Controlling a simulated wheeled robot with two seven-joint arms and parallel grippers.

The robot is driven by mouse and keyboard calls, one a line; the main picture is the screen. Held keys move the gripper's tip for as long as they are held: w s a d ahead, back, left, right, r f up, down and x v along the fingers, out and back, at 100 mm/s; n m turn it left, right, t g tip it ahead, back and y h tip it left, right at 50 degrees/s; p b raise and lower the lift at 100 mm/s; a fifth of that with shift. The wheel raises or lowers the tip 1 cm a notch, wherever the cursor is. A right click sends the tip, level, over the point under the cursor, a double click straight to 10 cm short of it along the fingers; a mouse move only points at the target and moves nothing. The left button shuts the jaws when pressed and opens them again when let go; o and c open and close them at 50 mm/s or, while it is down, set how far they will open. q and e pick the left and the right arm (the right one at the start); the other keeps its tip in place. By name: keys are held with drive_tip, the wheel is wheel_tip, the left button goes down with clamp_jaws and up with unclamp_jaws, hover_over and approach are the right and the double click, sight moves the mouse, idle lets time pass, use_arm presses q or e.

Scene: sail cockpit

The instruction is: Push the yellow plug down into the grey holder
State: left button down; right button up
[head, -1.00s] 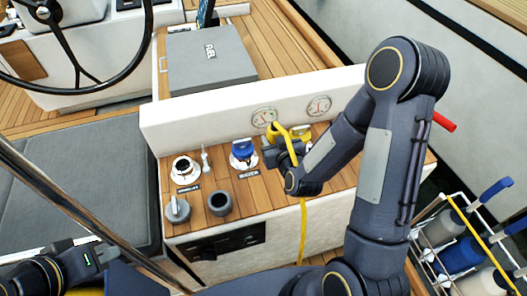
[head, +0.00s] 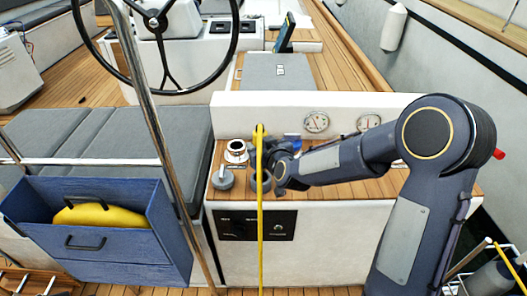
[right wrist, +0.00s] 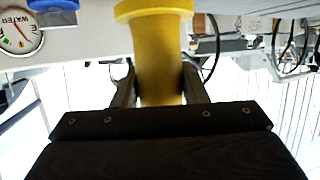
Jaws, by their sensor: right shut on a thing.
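The yellow plug (head: 259,131) is upright above the wooden console top, with its yellow cable (head: 260,225) hanging down past the console front. My right gripper (head: 268,158) is shut on the plug. In the right wrist view the plug (right wrist: 156,55) stands between the two fingers (right wrist: 157,82). The grey holder (head: 262,184) is on the console top, below the plug and partly hidden by the cable and gripper. I cannot tell from these views how exactly the plug lines up with it. My left gripper is not in view.
A grey round knob (head: 223,178) and a white-rimmed socket (head: 237,148) stand left of the holder. A blue cap (head: 292,138) is partly hidden behind my gripper. The white panel with gauges (head: 316,122) rises behind. A blue bin (head: 105,235) stands at left.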

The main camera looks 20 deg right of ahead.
drive_tip(key=shift+f+b, duration=1.9)
drive_tip(key=shift+f, duration=0.85)
drive_tip(key=shift+b, duration=0.35)
drive_tip(key=shift+f+b, duration=0.6)
drive_tip(key=shift+b, duration=0.05)
drive_tip(key=o, duration=0.9)
drive_tip(key=p+v, duration=0.1)
drive_tip(key=v, duration=1)
